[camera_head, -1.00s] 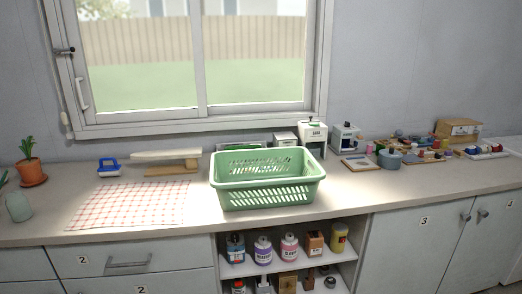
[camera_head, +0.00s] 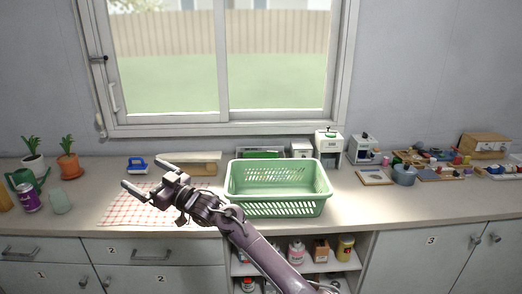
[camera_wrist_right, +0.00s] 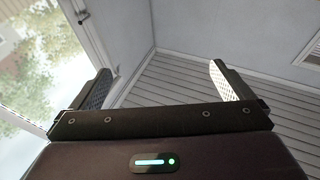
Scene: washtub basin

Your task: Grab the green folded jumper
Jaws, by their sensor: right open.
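I cannot make out a green folded jumper in either view. A green laundry basket (camera_head: 276,208) with slotted walls stands on the counter below the window. No jumper shows in the visible part of its inside. My right gripper (camera_head: 141,175) is open and empty, held above the checked cloth to the left of the basket, with its fingers pointing left. In the right wrist view its two fingers (camera_wrist_right: 160,85) are spread apart with nothing between them. My left gripper is not in view.
A red-checked cloth (camera_head: 120,212) lies on the counter, partly behind my arm. A blue-handled iron (camera_head: 137,166) and potted plants (camera_head: 69,165) stand at left. A grey pot (camera_head: 404,176) and small items crowd the right.

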